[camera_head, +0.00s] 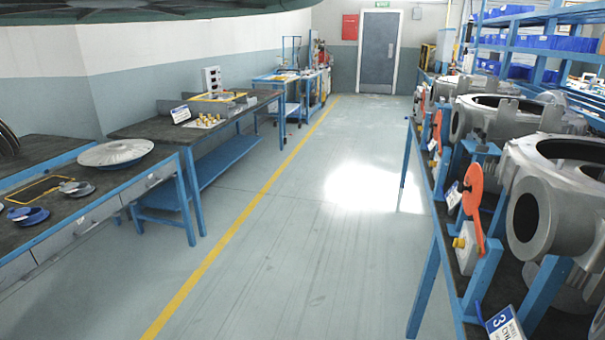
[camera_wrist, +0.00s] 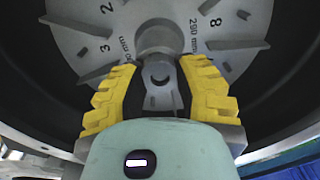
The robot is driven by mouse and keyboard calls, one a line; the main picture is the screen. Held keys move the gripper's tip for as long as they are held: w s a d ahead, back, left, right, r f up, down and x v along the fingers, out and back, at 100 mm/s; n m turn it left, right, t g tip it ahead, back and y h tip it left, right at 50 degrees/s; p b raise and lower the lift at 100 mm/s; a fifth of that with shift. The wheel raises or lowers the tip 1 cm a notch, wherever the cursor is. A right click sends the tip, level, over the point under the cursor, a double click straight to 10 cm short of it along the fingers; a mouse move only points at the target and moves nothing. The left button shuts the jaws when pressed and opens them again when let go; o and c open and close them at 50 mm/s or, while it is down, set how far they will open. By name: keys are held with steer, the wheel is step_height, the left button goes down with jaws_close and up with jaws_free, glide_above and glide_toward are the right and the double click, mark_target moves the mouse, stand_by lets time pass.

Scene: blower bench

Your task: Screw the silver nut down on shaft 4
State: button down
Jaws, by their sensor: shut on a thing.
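In the wrist view, my gripper (camera_wrist: 160,63) has its two yellow fingers closed around the middle of a grey bladed disc. A round silver piece, which I take as the silver nut (camera_wrist: 160,40), sits between the fingertips at the disc's centre. The finger edges hide its sides, and the thread and any gap beneath it cannot be seen. The grey bladed wheel (camera_wrist: 95,35) carries printed numbers such as 2, 3 and 8 and "290 mm". It sits inside a dark round housing (camera_wrist: 278,75). Shaft 4's own label is not visible. My gripper does not show in the head view.
In the head view, several grey blower housings (camera_head: 540,205) stand along the right bench, with orange parts (camera_head: 473,195) and a label reading 3 (camera_head: 503,325). The left bench holds a silver disc (camera_head: 115,152); brass pieces (camera_head: 207,121) lie further back. The floor between is clear.

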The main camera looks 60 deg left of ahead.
steer(key=m+b, duration=0.1)
steer(key=m, duration=0.5)
steer(key=shift+f+m, duration=0.1)
steer(key=shift+m, duration=0.2)
steer(key=m, duration=0.6)
steer(key=shift+m, duration=0.4)
steer(key=m, duration=0.5)
steer(key=shift+b, duration=0.3)
steer(key=m, duration=0.6)
steer(key=c, duration=1.1)
jaws_free()
